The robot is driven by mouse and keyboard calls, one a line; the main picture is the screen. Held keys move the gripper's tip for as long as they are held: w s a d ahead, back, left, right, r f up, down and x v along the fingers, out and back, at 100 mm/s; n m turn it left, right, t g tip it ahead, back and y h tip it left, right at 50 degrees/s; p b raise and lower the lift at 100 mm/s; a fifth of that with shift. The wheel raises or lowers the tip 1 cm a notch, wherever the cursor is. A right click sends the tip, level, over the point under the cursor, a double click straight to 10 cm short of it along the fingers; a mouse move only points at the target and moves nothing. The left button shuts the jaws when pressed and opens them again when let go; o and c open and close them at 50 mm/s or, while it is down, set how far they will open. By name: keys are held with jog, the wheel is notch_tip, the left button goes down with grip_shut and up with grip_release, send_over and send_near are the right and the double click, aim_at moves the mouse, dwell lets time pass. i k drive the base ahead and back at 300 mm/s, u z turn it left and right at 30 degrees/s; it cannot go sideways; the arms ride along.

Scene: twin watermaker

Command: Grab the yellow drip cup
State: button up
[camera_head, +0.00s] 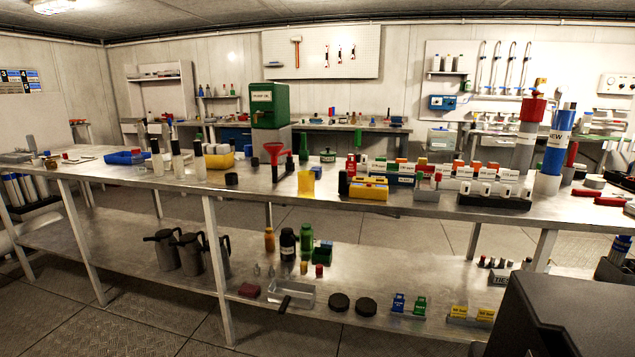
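A small yellow cup (306,183), which looks like the drip cup, stands upright on the metal bench top (250,190), close to its front edge and near the middle of the view. I cannot make out my gripper in this view. Nothing is seen touching the cup from above.
A yellow block holder (369,188) and a dark rack of white items (494,193) stand farther right. A green pump oil canister (269,107) is behind the funnel. Several bottles and jugs (191,254) fill parts of the lower shelf.

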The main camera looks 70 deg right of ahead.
aim_at(306, 180)
jog(key=z, duration=1)
jog(key=i, duration=0.95)
jog(key=z, duration=0.95)
